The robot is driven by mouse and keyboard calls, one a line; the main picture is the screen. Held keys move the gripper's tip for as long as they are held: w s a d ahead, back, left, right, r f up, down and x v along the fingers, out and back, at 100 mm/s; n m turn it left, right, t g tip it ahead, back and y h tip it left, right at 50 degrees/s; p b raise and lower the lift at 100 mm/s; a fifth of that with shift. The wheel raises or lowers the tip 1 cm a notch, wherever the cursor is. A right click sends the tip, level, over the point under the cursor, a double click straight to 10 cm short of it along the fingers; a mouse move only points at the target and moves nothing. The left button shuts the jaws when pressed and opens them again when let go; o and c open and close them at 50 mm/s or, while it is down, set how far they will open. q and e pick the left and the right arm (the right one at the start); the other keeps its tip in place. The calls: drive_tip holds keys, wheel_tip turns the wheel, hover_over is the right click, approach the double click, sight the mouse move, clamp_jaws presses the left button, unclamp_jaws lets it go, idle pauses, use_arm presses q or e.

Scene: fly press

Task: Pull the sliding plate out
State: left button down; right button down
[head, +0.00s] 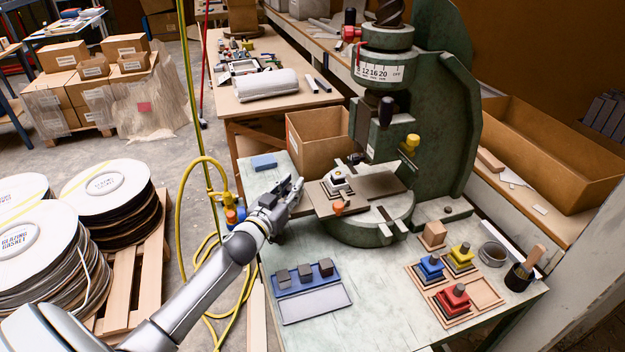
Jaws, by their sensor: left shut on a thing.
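The green fly press (455,110) stands on the workbench, with its screw and numbered dial above the bed. The sliding plate (375,187) is a flat grey-brown plate lying across the round press base, its left part sticking out past the base. My left gripper (296,192) is at the plate's left end, shut on the sliding plate; the fingers partly hide the exact grip. My right gripper is out of view.
A blue tray with grey blocks (305,277) lies at the bench's front left. Coloured stacked pieces on wooden trays (455,300), a metal ring (492,254) and a brush pot (520,277) stand at right. A cardboard box (318,140) is behind the plate. A yellow hose hangs left.

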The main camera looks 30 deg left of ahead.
use_arm(q)
drive_tip(key=s+a+p, duration=0.1)
drive_tip(key=s+a, duration=0.4)
drive_tip(key=shift+s+p, duration=0.3)
drive_tip(key=shift+s, duration=0.1)
drive_tip(key=c, duration=1.2)
unclamp_jaws()
drive_tip(key=shift+c, duration=0.2)
drive_tip(key=s, duration=1.2)
drive_tip(key=shift+d, duration=0.3)
drive_tip(key=shift+f, duration=0.15)
